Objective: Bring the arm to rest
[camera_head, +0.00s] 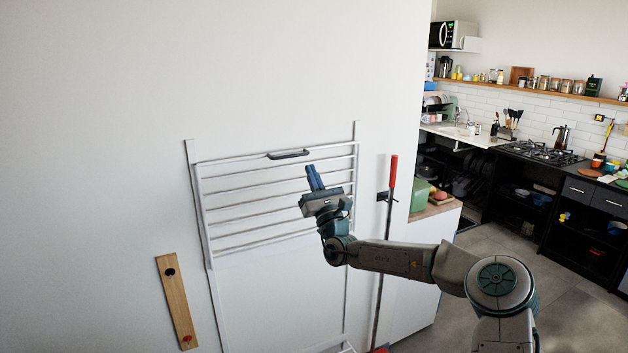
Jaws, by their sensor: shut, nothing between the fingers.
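My gripper (314,178) is in the middle of the head view, at the end of my arm, which reaches in from the lower right. Its blue fingers point up and slightly left. The fingers are together with nothing between them. It is in front of the white wall rack (230,187), overlapping the rack's right half in the picture. I cannot tell how far it is from the bars. The forearm runs roughly level to the right, to a large round joint.
A dark handle (289,154) is at the rack's top. A red-topped pole (392,175) stands by the wall, behind my forearm. A wooden board (177,302) with knobs hangs at lower left. The gas hob (540,153) and kitchen counter are far right. Open floor (577,310) lies at lower right.

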